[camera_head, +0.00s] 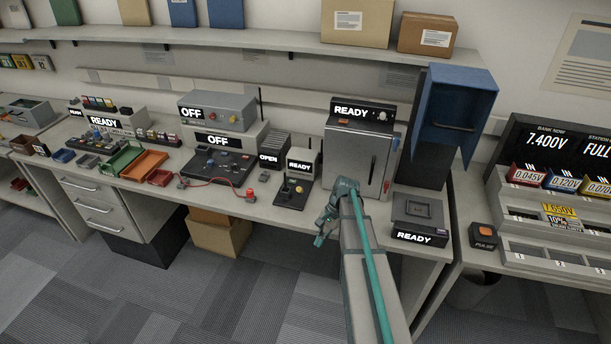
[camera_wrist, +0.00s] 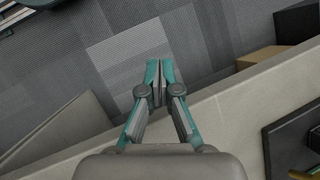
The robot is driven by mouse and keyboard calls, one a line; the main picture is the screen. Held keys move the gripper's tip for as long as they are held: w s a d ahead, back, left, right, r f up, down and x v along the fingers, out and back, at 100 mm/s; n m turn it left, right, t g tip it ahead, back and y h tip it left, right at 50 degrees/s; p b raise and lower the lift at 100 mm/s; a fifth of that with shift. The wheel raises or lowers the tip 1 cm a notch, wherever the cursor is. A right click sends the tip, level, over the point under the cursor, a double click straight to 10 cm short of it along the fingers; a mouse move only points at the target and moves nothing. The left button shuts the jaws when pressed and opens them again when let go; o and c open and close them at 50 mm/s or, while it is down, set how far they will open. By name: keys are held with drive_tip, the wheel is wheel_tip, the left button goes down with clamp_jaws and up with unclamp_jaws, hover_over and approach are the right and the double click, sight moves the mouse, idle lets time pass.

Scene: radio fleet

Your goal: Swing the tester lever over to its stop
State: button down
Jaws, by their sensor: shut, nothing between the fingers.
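No part in view is plainly labelled as the tester lever. A small black unit (camera_head: 292,192) with a yellow part and a READY display sits at the bench front; whether its upright part is the lever is too small to tell. A grey cabinet (camera_head: 352,158) with a READY display has a dark upright handle (camera_head: 372,170) on its front. My gripper (camera_head: 320,238) is in front of the bench edge, below and right of the black unit, touching nothing visible. In the wrist view my gripper (camera_wrist: 160,82) is shut and empty, with floor behind its fingertips.
The bench edge (camera_wrist: 90,140) runs close under my gripper in the wrist view. Cardboard boxes (camera_head: 218,232) stand beneath the bench. A red knob (camera_head: 250,196) on a red cable lies left of the black unit. A blue hood (camera_head: 456,112) stands right of the cabinet. Floor in front is clear.

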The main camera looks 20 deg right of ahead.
drive_tip(key=w+d+r+m+t+h+b, duration=0.15)
drive_tip(key=w+d+r+b, duration=0.25)
drive_tip(key=w+r, duration=0.55)
drive_tip(key=w+d+r+t+b, duration=0.3)
drive_tip(key=w+d+r, duration=0.2)
drive_tip(key=w+r, duration=0.5)
drive_tip(key=p, duration=0.3)
approach(301, 190)
drive_tip(key=w+d+f, duration=0.3)
drive_tip(key=w+f, duration=0.1)
drive_tip(key=w, duration=0.1)
drive_tip(key=shift+s+a+f+p, duration=0.2)
drive_tip(key=shift+a+f+p, duration=0.25)
drive_tip(key=shift+a+f, duration=0.4)
drive_tip(key=shift+s+a+f+p, duration=0.15)
drive_tip(key=shift+a+f+p, duration=0.25)
drive_tip(key=shift+a+f, duration=0.4)
drive_tip(key=shift+s+a+r, duration=0.1)
